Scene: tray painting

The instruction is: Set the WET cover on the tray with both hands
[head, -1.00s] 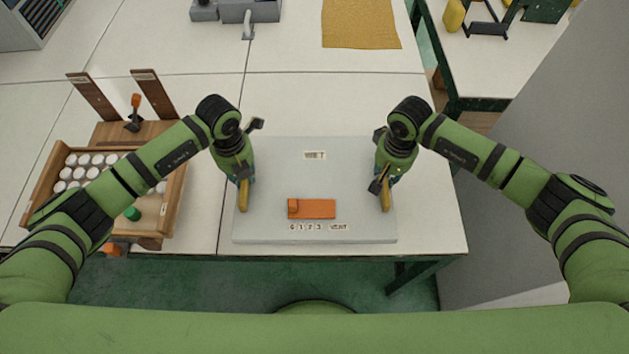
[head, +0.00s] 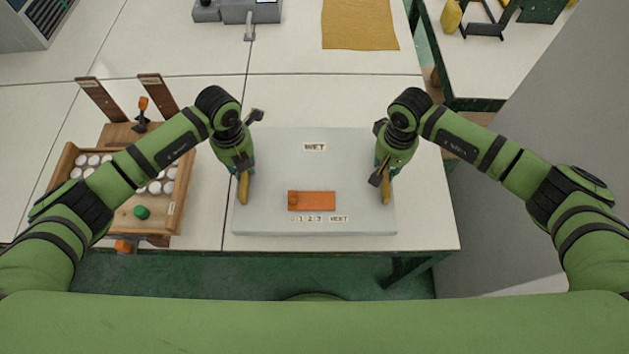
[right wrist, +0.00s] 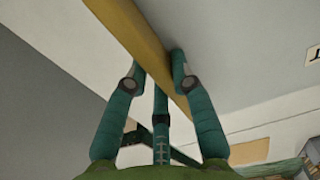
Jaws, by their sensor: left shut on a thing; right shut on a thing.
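The WET cover (head: 270,170) is a large pale grey slab with a WET label, an orange slider (head: 312,201) and a number scale near its front edge. It lies in front of me between my arms and looks level. My left gripper (head: 242,174) is shut on the yellow handle (head: 243,190) at its left side. My right gripper (head: 381,174) is shut on the yellow handle (head: 386,191) at its right side. In the right wrist view the yellow bar (right wrist: 140,32) passes between the teal fingers (right wrist: 157,72). What is under the cover is hidden.
A wooden tray (head: 180,195) with white round pieces and a green one stands on the left, with two upright brown boards behind it. An ochre cloth (head: 360,25) and a grey device (head: 240,10) lie at the back. White table (head: 310,100) is bare behind the cover.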

